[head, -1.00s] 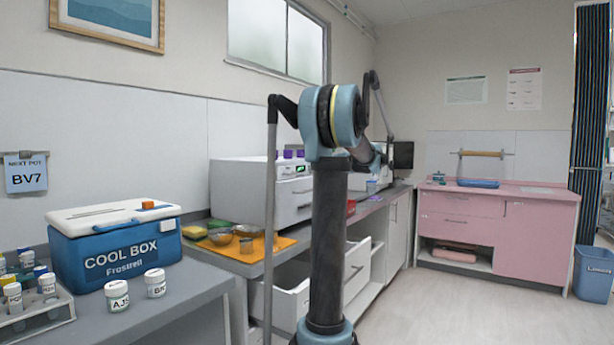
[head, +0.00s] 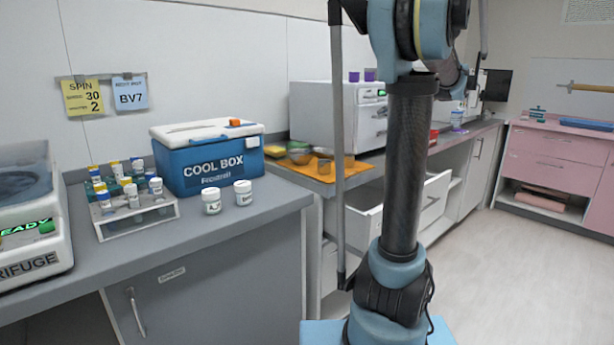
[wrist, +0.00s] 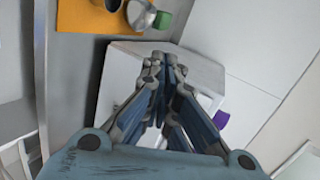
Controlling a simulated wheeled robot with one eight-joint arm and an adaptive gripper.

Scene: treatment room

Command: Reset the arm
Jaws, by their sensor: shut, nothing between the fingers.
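My arm (head: 407,160) stands upright in the head view, in front of the counters, with its upper links folded away toward the back right. My gripper (wrist: 160,75) shows in the wrist view, its fingers together and nothing between them. It is above a white boxy appliance (wrist: 205,75), beside the orange mat (wrist: 95,40); I cannot tell how high above. In the head view the fingertips are hidden behind my own arm links.
A blue cool box (head: 208,160), two white pots, a tube rack (head: 137,217) and a centrifuge (head: 30,230) stand on the grey counter. A drawer (head: 425,205) hangs open beside my arm. Pink cabinets (head: 555,165) stand at the right. The floor at right is clear.

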